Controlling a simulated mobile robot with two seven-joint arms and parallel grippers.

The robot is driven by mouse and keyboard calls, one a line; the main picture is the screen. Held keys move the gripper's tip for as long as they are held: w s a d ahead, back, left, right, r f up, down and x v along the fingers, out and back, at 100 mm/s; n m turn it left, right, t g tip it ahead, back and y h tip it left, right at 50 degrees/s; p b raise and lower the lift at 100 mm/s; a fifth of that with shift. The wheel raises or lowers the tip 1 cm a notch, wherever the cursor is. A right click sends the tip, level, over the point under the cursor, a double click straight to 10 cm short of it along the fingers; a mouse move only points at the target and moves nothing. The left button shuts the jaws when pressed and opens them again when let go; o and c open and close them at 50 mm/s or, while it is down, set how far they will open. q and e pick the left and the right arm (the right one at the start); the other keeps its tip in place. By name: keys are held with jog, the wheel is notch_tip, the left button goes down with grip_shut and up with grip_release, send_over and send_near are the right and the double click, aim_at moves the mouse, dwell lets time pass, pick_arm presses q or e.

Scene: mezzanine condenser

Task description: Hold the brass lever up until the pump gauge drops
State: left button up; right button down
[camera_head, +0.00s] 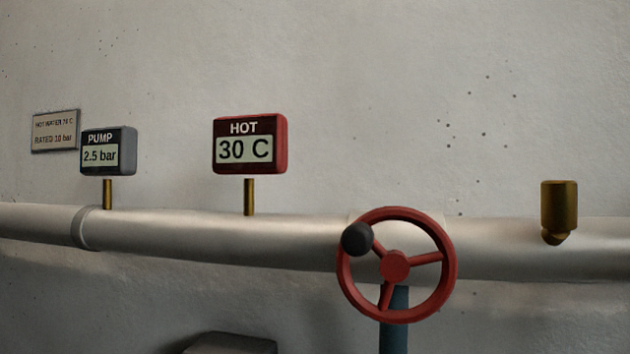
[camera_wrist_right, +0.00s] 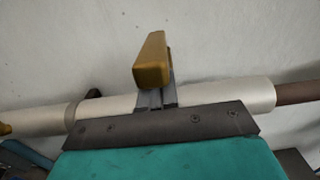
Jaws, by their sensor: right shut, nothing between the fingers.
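The pump gauge (camera_head: 108,152) is a grey box on a brass stem at the left of the head view and reads 2.5 bar. A brass bar, which looks like the brass lever (camera_wrist_right: 152,62), stands in the middle of the right wrist view. My right gripper (camera_wrist_right: 156,97) shows there with its grey fingers shut and empty. The bar overlaps the fingertips in the picture; I cannot tell whether they touch it. The bar's mounting is hidden. My left gripper is in neither view.
A pale pipe (camera_head: 290,245) runs along the wall. It carries a red HOT gauge (camera_head: 249,146) reading 30 C, a red handwheel (camera_head: 395,266) with a black knob, and a brass fitting (camera_head: 559,205). A rating plate (camera_head: 55,131) hangs at left.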

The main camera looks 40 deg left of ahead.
jog(key=shift+r, duration=1.35)
dwell(0.7)
dwell(1.0)
jog(key=shift+s+f, duration=0.1)
jog(key=shift+f, duration=0.6)
jog(key=shift+f+b, duration=2.05)
jog(key=shift+f, duration=0.95)
jog(key=b+v, duration=0.3)
jog(key=v, duration=0.7)
